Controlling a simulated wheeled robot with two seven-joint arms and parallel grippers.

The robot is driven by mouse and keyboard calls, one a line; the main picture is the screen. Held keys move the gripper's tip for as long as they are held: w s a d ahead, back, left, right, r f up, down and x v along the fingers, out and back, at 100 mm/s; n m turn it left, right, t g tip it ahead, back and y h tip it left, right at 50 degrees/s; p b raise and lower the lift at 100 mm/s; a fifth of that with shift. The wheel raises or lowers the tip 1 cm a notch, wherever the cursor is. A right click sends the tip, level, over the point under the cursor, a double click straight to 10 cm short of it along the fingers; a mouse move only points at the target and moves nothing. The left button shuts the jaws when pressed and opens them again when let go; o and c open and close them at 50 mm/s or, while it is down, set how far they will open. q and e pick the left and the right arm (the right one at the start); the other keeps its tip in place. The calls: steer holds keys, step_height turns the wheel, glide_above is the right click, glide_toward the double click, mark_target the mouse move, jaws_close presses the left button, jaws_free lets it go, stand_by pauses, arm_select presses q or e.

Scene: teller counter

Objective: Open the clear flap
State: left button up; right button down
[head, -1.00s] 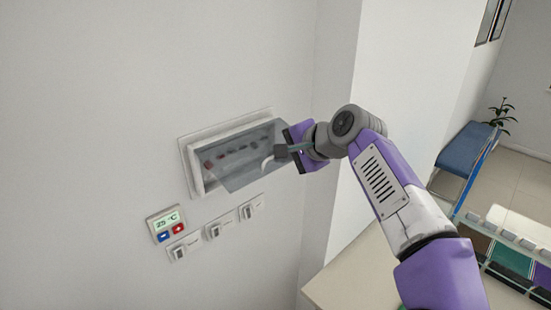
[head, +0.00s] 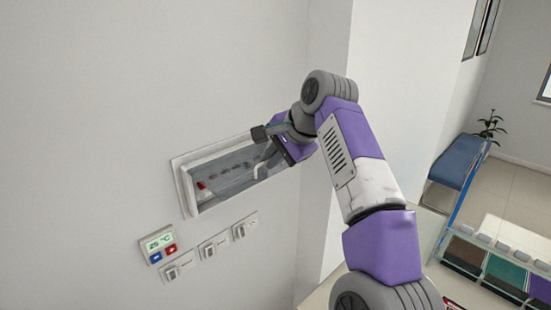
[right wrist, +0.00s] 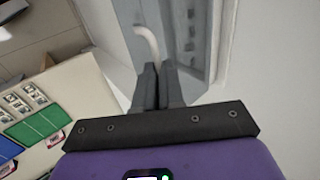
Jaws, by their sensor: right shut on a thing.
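The clear flap (head: 232,168) is a see-through grey panel on a white-framed wall box (head: 188,192), left of centre in the head view. Dark and red parts show through it. My right gripper (head: 262,134) is at the flap's right part. In the right wrist view its two dark fingers (right wrist: 157,75) are closed on the end of a pale curved handle (right wrist: 147,42), with the grey flap (right wrist: 187,40) beside it. The fingers partly hide the handle, and the exact tilt of the flap is hard to tell. My left gripper is out of view.
A wall corner stands just right of the box. A counter with a coloured tray rack (head: 490,262) and a blue bench (head: 458,163) are at the right.

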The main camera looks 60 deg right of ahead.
steer(key=shift+w+a+f, duration=0.1)
steer(key=shift+w, duration=0.2)
steer(key=c, duration=1.6)
jaws_free()
steer(key=o, duration=0.3)
steer(key=shift+w+f, duration=0.15)
steer(key=shift+w, duration=0.35)
steer(key=shift+o, duration=0.2)
steer(key=shift+s+d, duration=0.2)
steer(key=v, duration=0.7)
steer(key=shift+r, duration=0.35)
steer(key=shift+s, duration=0.1)
